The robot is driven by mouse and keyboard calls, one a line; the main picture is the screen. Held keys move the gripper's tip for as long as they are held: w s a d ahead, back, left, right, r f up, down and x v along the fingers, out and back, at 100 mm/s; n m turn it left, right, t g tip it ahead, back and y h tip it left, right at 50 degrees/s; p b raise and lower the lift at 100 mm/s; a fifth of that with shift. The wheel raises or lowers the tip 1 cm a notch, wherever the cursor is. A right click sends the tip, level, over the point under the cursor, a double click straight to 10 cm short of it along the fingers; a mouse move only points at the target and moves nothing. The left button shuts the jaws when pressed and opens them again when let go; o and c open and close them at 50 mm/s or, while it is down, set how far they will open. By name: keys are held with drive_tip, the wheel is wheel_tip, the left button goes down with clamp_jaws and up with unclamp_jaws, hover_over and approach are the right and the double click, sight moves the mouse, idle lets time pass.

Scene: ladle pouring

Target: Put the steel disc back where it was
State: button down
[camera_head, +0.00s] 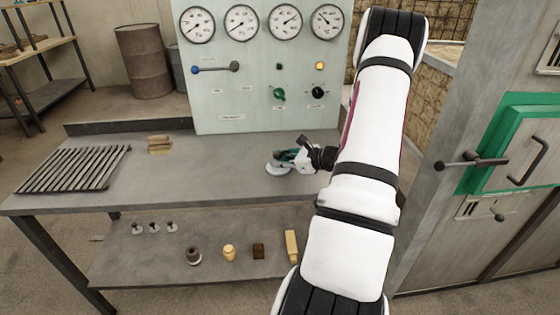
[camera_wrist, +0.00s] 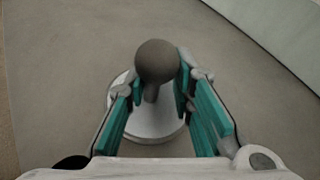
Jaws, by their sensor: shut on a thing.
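The steel disc (camera_head: 274,170) is a light round plate on the grey workbench's upper surface, near its right part, below the gauge panel. In the wrist view the disc (camera_wrist: 165,133) has an upright stem with a dark ball knob (camera_wrist: 158,62) on top. My gripper (camera_head: 283,160) is at the disc from the right. In the wrist view my gripper's teal fingers (camera_wrist: 158,88) are on both sides of the stem below the knob, shut on it. The disc appears to be at or just above the bench top; the exact gap cannot be told.
The workbench (camera_head: 200,180) holds a slatted grate (camera_head: 75,168) at left and tan blocks (camera_head: 159,144) behind. The panel (camera_head: 265,100) stands at the back. The lower shelf (camera_head: 150,258) carries several small items. A green-framed door (camera_head: 520,150) is at right. The middle bench top is clear.

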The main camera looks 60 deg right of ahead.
drive_tip(key=c, duration=1)
unclamp_jaws()
drive_tip(key=shift+s+f, duration=0.1)
drive_tip(key=shift+f, duration=0.15)
drive_tip(key=shift+c, duration=0.2)
drive_tip(key=shift+s+r, duration=0.1)
drive_tip(key=shift+r, duration=0.05)
